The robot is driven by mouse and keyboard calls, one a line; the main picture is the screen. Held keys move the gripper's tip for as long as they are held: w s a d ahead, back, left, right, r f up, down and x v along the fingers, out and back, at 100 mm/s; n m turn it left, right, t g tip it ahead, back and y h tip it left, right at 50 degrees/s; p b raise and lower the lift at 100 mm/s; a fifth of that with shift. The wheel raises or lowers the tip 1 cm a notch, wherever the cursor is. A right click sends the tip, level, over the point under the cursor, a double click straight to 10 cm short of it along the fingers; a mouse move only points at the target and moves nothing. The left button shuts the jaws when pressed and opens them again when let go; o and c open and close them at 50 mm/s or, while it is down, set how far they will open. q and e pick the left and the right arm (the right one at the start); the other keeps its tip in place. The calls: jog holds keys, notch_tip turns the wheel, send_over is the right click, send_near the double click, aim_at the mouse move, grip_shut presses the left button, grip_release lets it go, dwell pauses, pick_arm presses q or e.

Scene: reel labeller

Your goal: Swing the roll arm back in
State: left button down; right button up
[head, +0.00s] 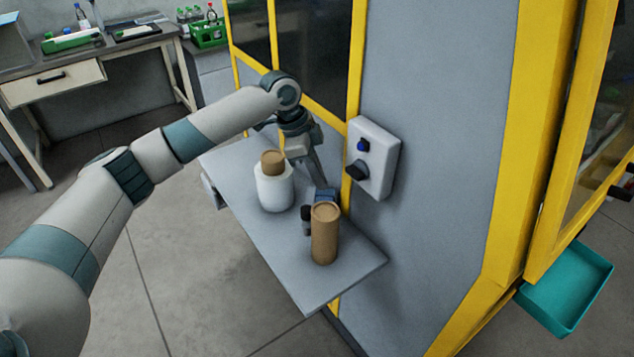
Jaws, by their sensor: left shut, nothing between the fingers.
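A flat grey plate (318,281) juts out from the side of the yellow-framed machine (445,130). A white roll with a brown core (275,193) stands on its middle, and a tall brown cylinder (325,240) stands upright nearer its front end. I cannot tell whether this plate is the roll arm; no other part shows clearly as one. My left gripper (321,194) points down over the plate, between the white roll and the machine wall, with its tips just behind the brown cylinder. It is shut and empty. Whether it touches the cylinder is unclear. My right gripper is out of view.
A pale control box (373,160) with a blue button and a black knob sits on the machine wall, right of my left gripper. A teal tray (566,290) sticks out at the lower right. A workbench (95,60) stands at the back left. The floor left of the plate is clear.

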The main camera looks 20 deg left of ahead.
pick_arm(q)
jog(key=s+p+x, duration=0.1)
jog(key=p+x, duration=0.2)
jog(key=x, duration=0.6)
jog(key=a+p, duration=0.2)
jog(key=a, duration=0.2)
jog(key=shift+w, duration=0.1)
